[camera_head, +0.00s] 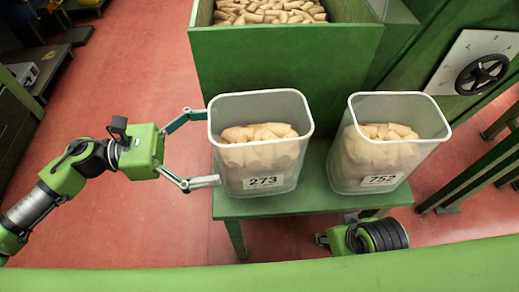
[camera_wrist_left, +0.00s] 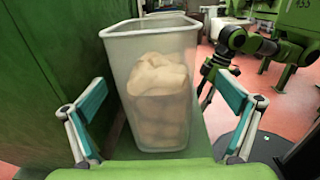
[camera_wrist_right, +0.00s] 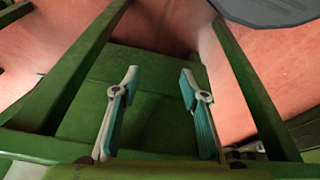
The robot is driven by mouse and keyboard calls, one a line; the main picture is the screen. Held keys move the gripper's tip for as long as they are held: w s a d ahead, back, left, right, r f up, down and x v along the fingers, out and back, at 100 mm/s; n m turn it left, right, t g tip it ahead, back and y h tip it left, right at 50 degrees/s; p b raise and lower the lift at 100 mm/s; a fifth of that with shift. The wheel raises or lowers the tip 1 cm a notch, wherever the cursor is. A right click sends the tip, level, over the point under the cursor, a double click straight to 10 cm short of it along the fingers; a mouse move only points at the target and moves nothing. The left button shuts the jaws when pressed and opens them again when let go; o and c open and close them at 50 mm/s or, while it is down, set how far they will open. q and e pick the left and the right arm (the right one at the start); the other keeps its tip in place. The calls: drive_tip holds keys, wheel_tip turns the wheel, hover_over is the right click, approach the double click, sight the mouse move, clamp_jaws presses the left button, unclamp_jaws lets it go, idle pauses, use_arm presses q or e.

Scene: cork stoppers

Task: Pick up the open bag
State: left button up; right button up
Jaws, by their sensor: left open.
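Two open-topped translucent containers of cork stoppers stand on a green table (camera_head: 240,207). The left container (camera_head: 262,182) is labelled 273 and the right container (camera_head: 370,181) is labelled 752. I cannot make out a separate bag. My left gripper (camera_head: 206,148) is open at the left side of container 273, with its fingers spread toward that wall; contact is unclear. In the left wrist view, a container (camera_wrist_left: 117,50) stands ahead, between and beyond the fingers. My right gripper (camera_wrist_right: 160,82) is open and empty in the right wrist view, low by green beams; its fingers are not visible in the head view.
A large green bin (camera_head: 280,50) full of corks stands behind the containers. A panel with a black handwheel (camera_head: 482,74) is at the right. Green beams surround my right gripper. The red floor (camera_head: 140,60) at left is largely clear.

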sight(259, 149)
use_arm(q)
drive_tip(key=w+d, duration=0.1)
drive_tip(key=d, duration=0.6)
drive_tip(key=shift+p, duration=0.3)
drive_tip(key=shift+a, duration=0.1)
drive_tip(key=c, duration=2)
drive_tip(key=shift+w, duration=0.1)
use_arm(e)
drive_tip(key=shift+x, duration=1.2)
